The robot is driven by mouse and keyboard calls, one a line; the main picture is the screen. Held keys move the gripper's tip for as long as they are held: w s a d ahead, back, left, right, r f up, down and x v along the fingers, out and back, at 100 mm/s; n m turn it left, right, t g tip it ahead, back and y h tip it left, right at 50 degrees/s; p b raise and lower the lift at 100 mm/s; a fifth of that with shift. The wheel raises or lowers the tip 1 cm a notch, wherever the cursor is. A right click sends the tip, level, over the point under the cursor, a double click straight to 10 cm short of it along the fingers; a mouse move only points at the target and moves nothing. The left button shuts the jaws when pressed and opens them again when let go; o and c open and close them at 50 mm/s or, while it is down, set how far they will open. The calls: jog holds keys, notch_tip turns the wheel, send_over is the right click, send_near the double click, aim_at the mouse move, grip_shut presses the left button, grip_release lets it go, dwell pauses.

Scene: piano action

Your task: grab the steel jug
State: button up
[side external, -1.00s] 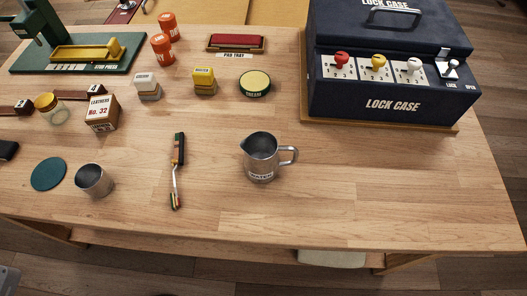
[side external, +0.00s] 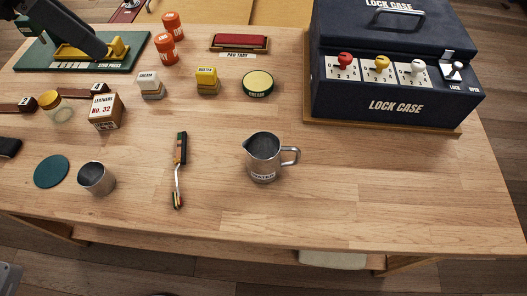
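Nothing touches the jug. I cannot make out my gripper or its fingers in this view.
A brush-like tool (side external: 180,168) and a small steel cup (side external: 96,178) lie left of the jug. The dark lock case (side external: 395,105) stands behind right. A dark grey arm-like shape covers part of the stamp press (side external: 135,48). The front right table is clear.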

jog(key=w+d+f+m+g, duration=0.2)
jog(key=w+d+f+m, duration=0.35)
jog(key=d+f, duration=0.6)
jog(key=m+g+h, duration=0.1)
jog(key=m+g, duration=0.1)
jog(key=m, duration=0.4)
send_near(294, 149)
jog(key=shift+n, duration=0.25)
jog(key=x, duration=1.3)
jog(key=shift+w+f, duration=0.25)
jog(key=shift+f, duration=0.2)
grip_shut()
